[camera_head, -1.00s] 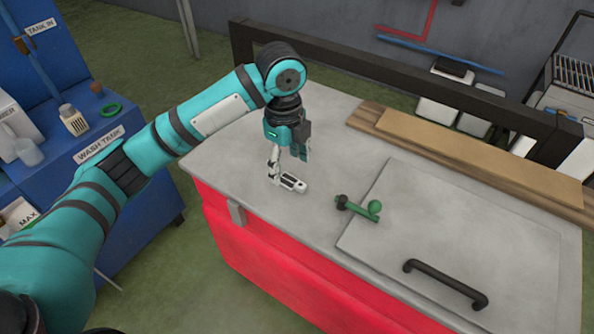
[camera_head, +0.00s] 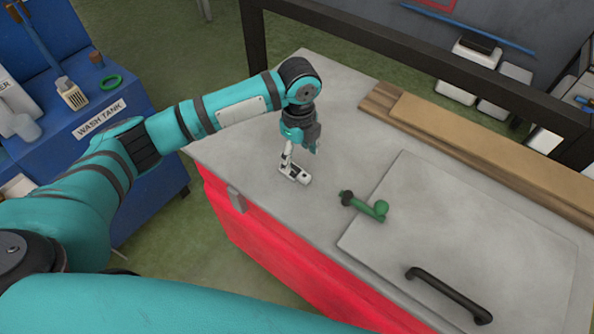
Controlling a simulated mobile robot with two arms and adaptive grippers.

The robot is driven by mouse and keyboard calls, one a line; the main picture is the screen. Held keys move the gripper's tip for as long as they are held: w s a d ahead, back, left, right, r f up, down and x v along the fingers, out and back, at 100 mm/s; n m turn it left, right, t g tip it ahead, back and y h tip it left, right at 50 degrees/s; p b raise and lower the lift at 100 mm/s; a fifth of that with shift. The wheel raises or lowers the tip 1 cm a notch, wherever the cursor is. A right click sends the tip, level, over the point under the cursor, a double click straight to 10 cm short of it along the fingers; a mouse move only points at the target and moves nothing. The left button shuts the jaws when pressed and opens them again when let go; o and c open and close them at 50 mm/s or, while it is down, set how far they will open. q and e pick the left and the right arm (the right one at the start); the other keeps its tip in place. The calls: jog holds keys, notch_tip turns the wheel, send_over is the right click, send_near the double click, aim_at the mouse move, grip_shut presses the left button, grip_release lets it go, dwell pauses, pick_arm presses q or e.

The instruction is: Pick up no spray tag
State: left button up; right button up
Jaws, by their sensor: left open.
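No tag with readable "no spray" lettering can be made out. A green fitting with a dark end (camera_head: 366,206) lies to the right. My right gripper is out of view.
The red bench has a grey top (camera_head: 240,150) and a raised panel with a black handle (camera_head: 449,294). Wooden boards (camera_head: 480,145) lie along the back, before a dark frame rail (camera_head: 430,75). A blue wash tank (camera_head: 100,118) stands left.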

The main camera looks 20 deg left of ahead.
aim_at(297, 173)
pick_arm(q)
jog(key=shift+s+f, duration=0.1)
jog(key=shift+f, duration=0.85)
jog(key=f, duration=0.1)
jog(key=f+p, duration=0.1)
jog(key=f, duration=0.1)
jog(key=shift+a+f, duration=0.2)
jog(key=shift+f, duration=0.45)
jog(key=c, duration=0.7)
jog(key=shift+c, duration=1.1)
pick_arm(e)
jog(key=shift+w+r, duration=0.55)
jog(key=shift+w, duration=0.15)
